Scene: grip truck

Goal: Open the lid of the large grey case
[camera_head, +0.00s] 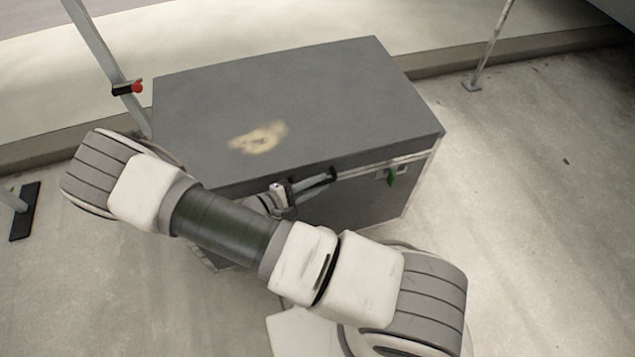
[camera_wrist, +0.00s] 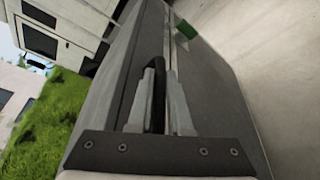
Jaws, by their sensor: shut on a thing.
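The large grey case (camera_head: 280,110) stands on the ground with its lid shut flat; a pale worn patch shows on the top. A metal seam runs along its front below the lid, with a green latch (camera_head: 391,178) near the right corner. The latch also shows in the wrist view (camera_wrist: 186,29). A black handle (camera_head: 320,181) sits on the front near the lid's edge. My gripper (camera_wrist: 162,88) is at the front of the case, shut on the black handle (camera_wrist: 157,72), with a finger on each side. My arm hides the front's left part.
A metal pole with a red clamp (camera_head: 128,87) stands close at the back left. A thin stand (camera_head: 485,55) is at the back right. A kerb (camera_head: 440,68) runs behind the case. The concrete at the right is clear.

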